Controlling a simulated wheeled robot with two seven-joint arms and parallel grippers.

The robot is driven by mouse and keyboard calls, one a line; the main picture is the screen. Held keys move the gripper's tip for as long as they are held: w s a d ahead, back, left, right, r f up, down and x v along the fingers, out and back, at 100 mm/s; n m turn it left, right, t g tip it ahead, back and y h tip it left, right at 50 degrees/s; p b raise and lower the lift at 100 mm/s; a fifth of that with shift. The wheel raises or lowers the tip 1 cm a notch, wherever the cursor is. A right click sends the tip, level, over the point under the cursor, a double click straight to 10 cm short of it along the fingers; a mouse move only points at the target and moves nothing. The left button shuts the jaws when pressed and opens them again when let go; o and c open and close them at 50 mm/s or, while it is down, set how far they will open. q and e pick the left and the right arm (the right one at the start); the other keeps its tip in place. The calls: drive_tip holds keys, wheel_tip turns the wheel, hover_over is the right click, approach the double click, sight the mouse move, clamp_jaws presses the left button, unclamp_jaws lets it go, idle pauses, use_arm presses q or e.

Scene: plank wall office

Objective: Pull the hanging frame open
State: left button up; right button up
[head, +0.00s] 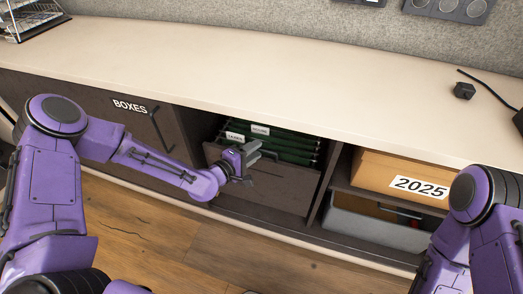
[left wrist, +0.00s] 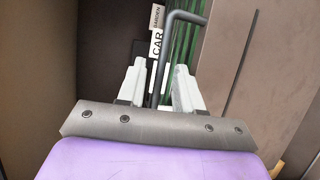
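The hanging frame (head: 283,190) is a dark drawer-like front in the middle bay of the cabinet. Green hanging files (head: 292,148) with white labels show behind its front. My left gripper (head: 252,160) is at this front. In the left wrist view, a dark bar handle (left wrist: 171,40) passes between the pale fingers of my left gripper (left wrist: 160,88). The fingers stand on either side of the bar, with a narrow gap seeming to show, so they look open around it. In the head view my gripper hides the handle.
A closed dark panel labelled BOXES (head: 125,122) is left of the bay. To the right, an open shelf holds an orange box marked 2025 (head: 375,172) above a grey bin (head: 365,222). The pale countertop (head: 270,85) overhangs the cabinet. Wooden floor (head: 145,235) in front is clear.

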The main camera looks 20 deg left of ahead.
use_arm(q)
drive_tip(key=x, duration=0.4)
clamp_jaws()
use_arm(e)
drive_tip(key=shift+f, duration=0.45)
use_arm(q)
drive_tip(key=shift+f, duration=0.1)
